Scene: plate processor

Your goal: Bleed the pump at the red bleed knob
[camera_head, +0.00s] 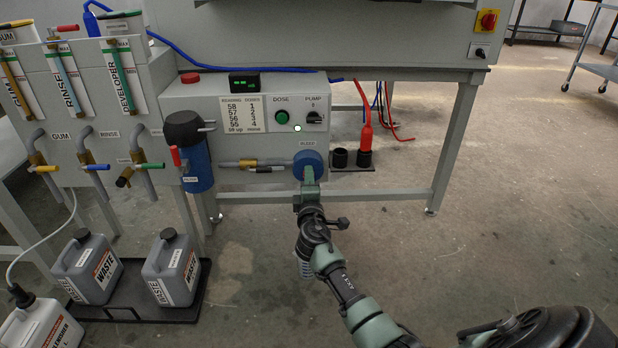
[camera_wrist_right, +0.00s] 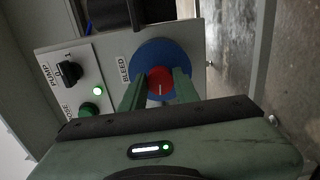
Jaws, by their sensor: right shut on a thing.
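The red bleed knob (camera_wrist_right: 160,80) sits at the centre of a round blue pump head (camera_wrist_right: 147,57), beside the label BLEED. It has a light pointer line. My right gripper (camera_wrist_right: 158,92) has its two green fingers on either side of the knob and is shut on it. In the head view my right gripper (camera_head: 310,178) reaches the blue pump head (camera_head: 313,158) and hides the knob. The PUMP switch (camera_wrist_right: 69,72) and a lit indicator lamp show beside it in the wrist view. My left gripper is not in view.
A grey control box (camera_head: 225,105) carries the green DOSE button (camera_head: 282,117). A blue filter cylinder (camera_head: 198,165) stands left of the pump. A red probe (camera_head: 366,135) and black cups are on a small shelf at right. Waste canisters (camera_head: 172,265) stand on a black tray at lower left.

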